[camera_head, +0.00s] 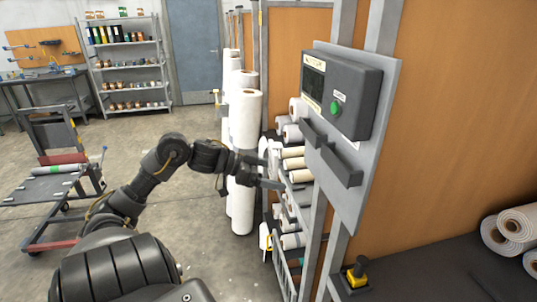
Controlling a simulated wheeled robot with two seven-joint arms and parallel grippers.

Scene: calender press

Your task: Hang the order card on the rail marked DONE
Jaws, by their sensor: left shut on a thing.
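My left gripper (272,174) reaches in from the left at the middle of the view, below and left of the grey control panel (320,190). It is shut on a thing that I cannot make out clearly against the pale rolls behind. Two short dark rails or ledges, a left one (311,134) and a right one (341,166), stick out from the panel's lower part. I cannot read a DONE mark on either. I cannot pick out the order card for certain. My right gripper is not in view.
A dark box with a screen and green button (336,108) sits above the rails. A rack of rolls (291,185) and tall white rolls (244,120) stand behind my gripper. A yellow-and-black switch (356,273) is at the lower right. A cart (55,190) stands left on open floor.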

